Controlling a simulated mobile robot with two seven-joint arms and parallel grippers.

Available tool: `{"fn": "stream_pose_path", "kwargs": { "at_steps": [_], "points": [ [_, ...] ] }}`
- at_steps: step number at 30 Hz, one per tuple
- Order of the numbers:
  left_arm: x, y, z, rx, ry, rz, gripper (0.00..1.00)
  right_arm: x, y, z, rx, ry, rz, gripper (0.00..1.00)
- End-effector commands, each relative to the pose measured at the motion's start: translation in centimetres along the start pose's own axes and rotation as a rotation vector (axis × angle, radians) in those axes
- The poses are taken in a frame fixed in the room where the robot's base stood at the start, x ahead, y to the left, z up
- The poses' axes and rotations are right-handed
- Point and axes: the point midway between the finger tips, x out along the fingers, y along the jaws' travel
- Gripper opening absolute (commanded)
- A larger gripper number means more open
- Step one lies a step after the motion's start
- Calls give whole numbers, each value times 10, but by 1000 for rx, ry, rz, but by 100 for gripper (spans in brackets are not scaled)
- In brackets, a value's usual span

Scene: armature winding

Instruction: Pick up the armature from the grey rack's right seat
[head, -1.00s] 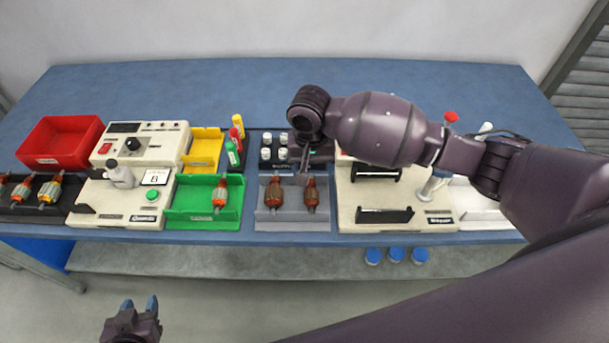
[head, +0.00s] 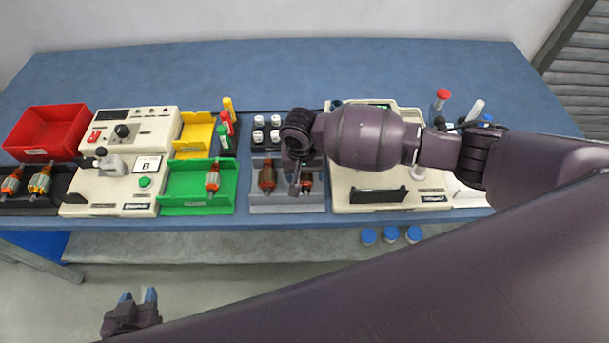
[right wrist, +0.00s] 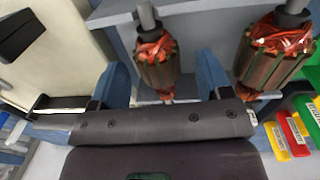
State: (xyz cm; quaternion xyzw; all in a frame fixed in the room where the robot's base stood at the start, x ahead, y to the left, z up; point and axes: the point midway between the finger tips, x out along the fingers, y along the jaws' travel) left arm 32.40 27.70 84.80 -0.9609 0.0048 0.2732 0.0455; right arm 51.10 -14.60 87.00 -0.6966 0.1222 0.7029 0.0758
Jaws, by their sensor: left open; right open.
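The grey rack (head: 287,208) holds two copper-and-orange armatures side by side. The right-seat armature (head: 308,184) is partly hidden behind my right gripper (head: 295,184), which points down over that seat. In the right wrist view this armature (right wrist: 156,62) shows between the two blue fingers of my open right gripper (right wrist: 163,80); I cannot tell if they touch it. The left-seat armature (head: 266,177) stands apart, outside the fingers, and also shows in the right wrist view (right wrist: 272,50). My left gripper (head: 137,298) is open and empty, low in front of the table.
A green tray (head: 190,210) with one armature is left of the rack. A cream machine (head: 345,195) stands close on its right. White-capped bottles (head: 258,134) stand behind it. A red bin (head: 45,135) is at far left. The back of the blue table (head: 290,70) is clear.

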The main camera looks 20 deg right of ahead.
Motion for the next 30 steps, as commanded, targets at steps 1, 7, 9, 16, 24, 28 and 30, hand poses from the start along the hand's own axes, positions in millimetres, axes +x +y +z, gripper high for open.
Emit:
{"fn": "stream_pose_path", "kwargs": {
  "at_steps": [1,7,9,16,24,28,30],
  "points": [
    [0,0,0,0,0,0,43,5,0,0,0,-1,1,72],
    [0,0,0,0,0,0,43,10,0,0,-1,0,-1,72],
    [0,0,0,0,0,0,43,10,0,0,-1,0,-1,72],
    [0,0,0,-1,0,0,43,9,0,0,-1,-1,0,44],
    [0,0,0,-1,0,0,43,9,0,0,0,0,-1,12],
    [0,0,0,-1,0,0,43,9,0,0,0,0,-1,12],
    [0,0,0,-1,0,0,43,7,0,0,0,0,-1,12]
  ]
}}
